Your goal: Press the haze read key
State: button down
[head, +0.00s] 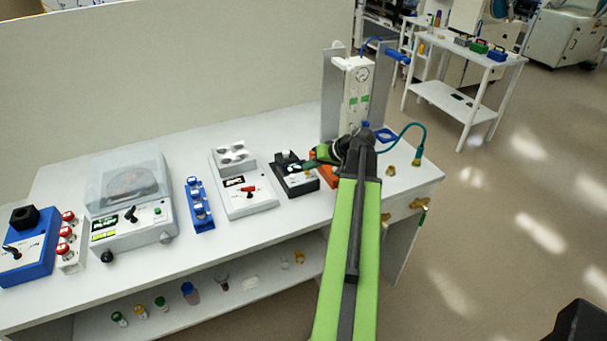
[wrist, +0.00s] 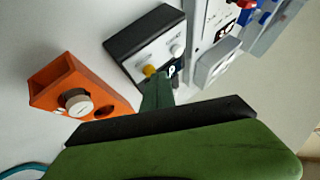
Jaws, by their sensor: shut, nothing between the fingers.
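A small black instrument with a pale sloped face (wrist: 157,50) lies ahead of my gripper in the wrist view. Its face carries a yellow key (wrist: 150,71) and a white round key or knob (wrist: 177,51). The lettering is too small to read, so I cannot tell which is the haze read key. In the head view the black instrument (head: 293,180) stands on the bench, partly behind my gripper (head: 307,164). My gripper (wrist: 160,92) is shut and empty, its tips close to the instrument's front edge beside the yellow key. I cannot tell whether they touch.
An orange block (wrist: 58,80) with a white-capped round part stands left of the instrument in the wrist view. A grey instrument with a red switch (head: 247,197) stands to its left in the head view. A tall white unit (head: 355,95) rises behind my arm.

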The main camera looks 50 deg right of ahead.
aim_at(309, 175)
dwell(0.4)
jog(key=shift+r+p, duration=0.7)
jog(key=shift+p, duration=0.05)
notch_tip(309, 175, up, 5)
jog(key=p, duration=0.5)
dwell(0.5)
